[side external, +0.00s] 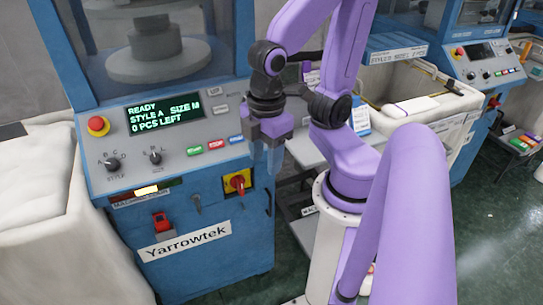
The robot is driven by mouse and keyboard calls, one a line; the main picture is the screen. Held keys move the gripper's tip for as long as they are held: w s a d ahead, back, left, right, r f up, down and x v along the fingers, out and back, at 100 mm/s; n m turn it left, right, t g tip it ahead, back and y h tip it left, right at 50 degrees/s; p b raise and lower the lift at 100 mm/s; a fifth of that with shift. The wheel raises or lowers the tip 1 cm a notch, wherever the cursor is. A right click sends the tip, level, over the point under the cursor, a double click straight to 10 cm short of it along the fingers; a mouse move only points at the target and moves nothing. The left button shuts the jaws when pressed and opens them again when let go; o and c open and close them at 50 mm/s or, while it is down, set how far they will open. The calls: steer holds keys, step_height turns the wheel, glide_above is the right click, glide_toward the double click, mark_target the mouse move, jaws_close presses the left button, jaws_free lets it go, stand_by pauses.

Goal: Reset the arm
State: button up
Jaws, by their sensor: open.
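My gripper (262,150) hangs pointing down at the end of my purple arm, in front of the right side of the blue Yarrowtek machine's control panel (170,135). Its fingers are open, and nothing shows between them. It looks apart from the panel, though the exact gap is hard to tell. The panel's screen (165,114) reads READY, STYLE A, SIZE M, 0 PCS LEFT.
Below the panel are a red-and-yellow switch (237,182) and a red padlock-like item (161,222). A red emergency button (97,125) is at the panel's left. A white-lined bin (425,85) and a second blue machine (490,65) stand at right.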

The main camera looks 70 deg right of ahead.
steer(key=shift+s+a, duration=0.15)
steer(key=shift+s, duration=0.6)
stand_by(0.8)
